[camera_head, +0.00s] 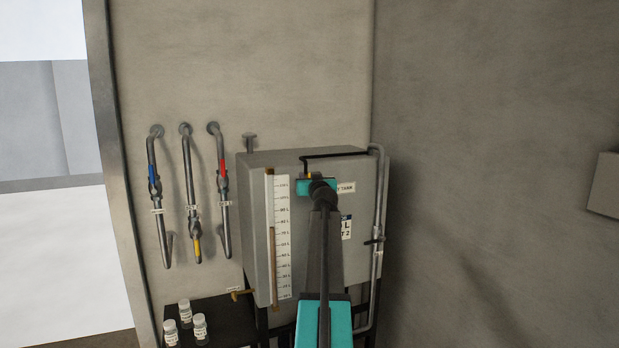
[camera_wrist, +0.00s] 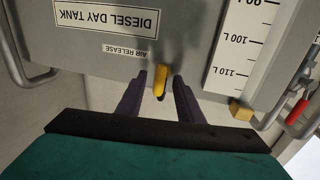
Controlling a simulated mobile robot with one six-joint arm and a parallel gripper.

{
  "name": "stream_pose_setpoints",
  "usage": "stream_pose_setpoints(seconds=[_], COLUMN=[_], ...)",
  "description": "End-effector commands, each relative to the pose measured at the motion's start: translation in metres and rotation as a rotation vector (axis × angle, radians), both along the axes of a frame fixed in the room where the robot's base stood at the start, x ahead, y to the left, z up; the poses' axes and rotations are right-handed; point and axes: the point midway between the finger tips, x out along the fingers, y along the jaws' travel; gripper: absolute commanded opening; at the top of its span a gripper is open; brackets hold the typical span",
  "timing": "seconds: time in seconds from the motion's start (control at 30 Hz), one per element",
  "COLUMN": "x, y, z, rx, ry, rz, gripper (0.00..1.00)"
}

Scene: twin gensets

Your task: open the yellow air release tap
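The yellow air release tap (camera_wrist: 159,82) is a small lever on the face of the grey diesel day tank (camera_wrist: 190,45), by the "AIR RELEASE" label (camera_wrist: 124,52). The wrist view is upside down. My gripper (camera_wrist: 160,79) is open, with one dark finger on each side of the tap. Gaps show between the tap and both fingers; whether the tips reach the tank face I cannot tell. In the head view my gripper (camera_head: 317,186) is at the upper part of the tank front, and its body and wrist hide most of the tap.
A level gauge (camera_head: 283,235) stands left of my arm on the tank (camera_head: 258,200). A pipe with a valve (camera_head: 375,240) runs down the tank's right side. Three wall pipes with blue, yellow and red handles (camera_head: 222,167) hang at left. Small jars (camera_head: 185,312) stand on a dark shelf below.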

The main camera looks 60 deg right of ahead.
Motion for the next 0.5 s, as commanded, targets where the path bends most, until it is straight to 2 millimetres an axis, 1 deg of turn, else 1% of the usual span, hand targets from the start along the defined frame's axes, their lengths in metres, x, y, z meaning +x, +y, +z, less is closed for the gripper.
stream_pose_setpoints(seconds=[0.3, 0.37, 0.5], x=[0.0009, 0.0009, 0.0007], y=[-0.0008, -0.0008, -0.0008], z=[-0.0004, -0.0004, -0.0004], rx=[0.0, 0.0, 0.0], ry=[0.0, 0.0, 0.0], rz=[0.0, 0.0, 0.0], gripper=[0.33, 0.25, 0.01])
